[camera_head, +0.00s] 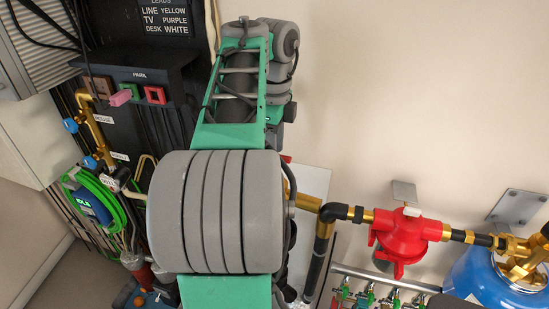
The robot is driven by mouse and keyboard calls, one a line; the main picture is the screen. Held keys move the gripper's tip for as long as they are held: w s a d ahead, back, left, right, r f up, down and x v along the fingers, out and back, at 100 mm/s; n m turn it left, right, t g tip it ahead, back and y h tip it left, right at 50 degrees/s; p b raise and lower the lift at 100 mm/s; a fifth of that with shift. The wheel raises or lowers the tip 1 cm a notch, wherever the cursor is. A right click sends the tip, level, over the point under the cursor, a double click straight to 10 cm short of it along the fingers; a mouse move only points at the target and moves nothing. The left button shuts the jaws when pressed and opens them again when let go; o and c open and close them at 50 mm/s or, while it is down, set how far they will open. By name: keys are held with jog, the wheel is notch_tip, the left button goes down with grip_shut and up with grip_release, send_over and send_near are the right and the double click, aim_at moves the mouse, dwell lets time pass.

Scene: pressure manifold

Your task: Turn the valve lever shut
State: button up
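No single valve lever can be told as the task's one. Along the bottom edge, a metal manifold bar (385,279) carries several small valves with green parts (345,293), cut off by the frame. At the left, a brass pipe has a blue knob (71,125) and a second blue knob (90,163) below it. A red regulator (402,237) sits on the pipe line at the right. My grey and green arm fills the centre and hides what is behind it. My gripper cannot be seen.
A blue gas cylinder (490,280) with a brass valve (518,257) stands at the lower right. A dark panel at the left holds coloured sockets (129,91), cables and a coiled green hose (118,220). The pale upper right wall is bare.

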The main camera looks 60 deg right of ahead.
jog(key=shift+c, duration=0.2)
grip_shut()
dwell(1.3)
